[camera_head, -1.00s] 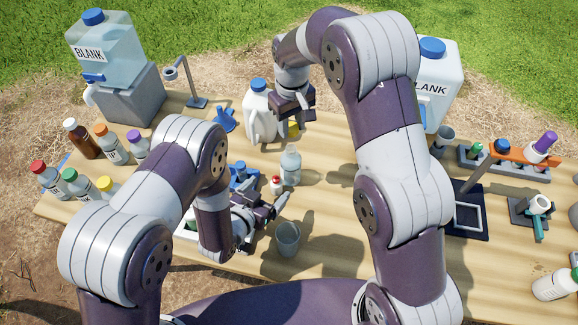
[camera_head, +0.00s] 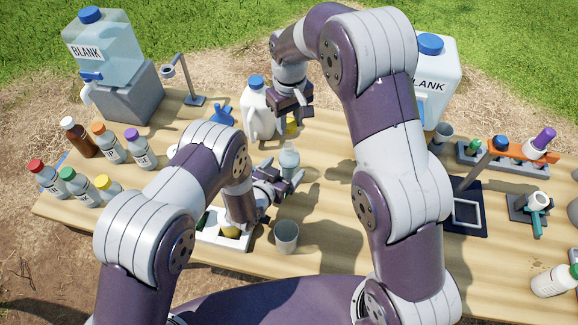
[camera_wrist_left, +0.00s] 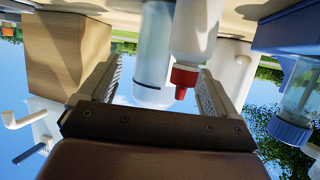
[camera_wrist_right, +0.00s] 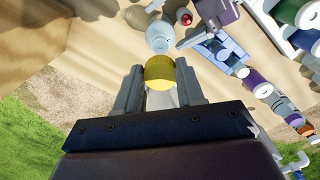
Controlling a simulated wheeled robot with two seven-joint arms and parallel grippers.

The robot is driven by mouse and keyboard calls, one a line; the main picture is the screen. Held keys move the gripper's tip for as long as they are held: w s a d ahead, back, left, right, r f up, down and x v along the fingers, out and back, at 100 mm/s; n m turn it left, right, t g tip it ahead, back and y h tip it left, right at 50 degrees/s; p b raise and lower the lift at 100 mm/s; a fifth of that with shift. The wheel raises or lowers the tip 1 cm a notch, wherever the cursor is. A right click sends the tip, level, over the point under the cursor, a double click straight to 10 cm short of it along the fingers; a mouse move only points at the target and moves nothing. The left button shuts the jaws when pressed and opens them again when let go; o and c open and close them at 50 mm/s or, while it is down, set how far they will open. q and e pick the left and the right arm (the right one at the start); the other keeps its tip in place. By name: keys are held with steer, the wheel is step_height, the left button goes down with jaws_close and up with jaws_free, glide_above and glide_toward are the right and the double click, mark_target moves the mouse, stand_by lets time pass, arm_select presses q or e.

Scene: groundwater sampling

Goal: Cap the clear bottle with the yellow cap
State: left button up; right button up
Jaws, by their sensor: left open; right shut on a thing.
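The clear bottle (camera_head: 289,158) stands upright and uncapped on the table; it also shows in the right wrist view (camera_wrist_right: 160,38). The yellow cap (camera_wrist_right: 159,73) is between the fingers of my right gripper (camera_head: 292,112), which is shut on it, above the table behind the bottle in the head view. My left gripper (camera_head: 292,184) is open, low at the near side of the clear bottle. In the left wrist view, the bottle (camera_wrist_left: 153,55) and a small red-capped bottle (camera_wrist_left: 196,35) appear between or just beyond the open fingers; contact cannot be told.
A white jug (camera_head: 257,112) stands just left of my right gripper. A grey cup (camera_head: 286,236) stands nearer, below my left gripper. A white tray (camera_head: 238,243) lies under my left arm. Several capped sample bottles stand at left. Table right of the cup is clear.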

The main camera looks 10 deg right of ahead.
arm_select(q)
steer(key=shift+x, duration=0.95)
steer(key=c, duration=1.6)
arm_select(e)
glide_above(290, 149)
steer(key=shift+f, duration=2.5)
steer(key=shift+f, duration=0.9)
steer(key=shift+f, duration=0.55)
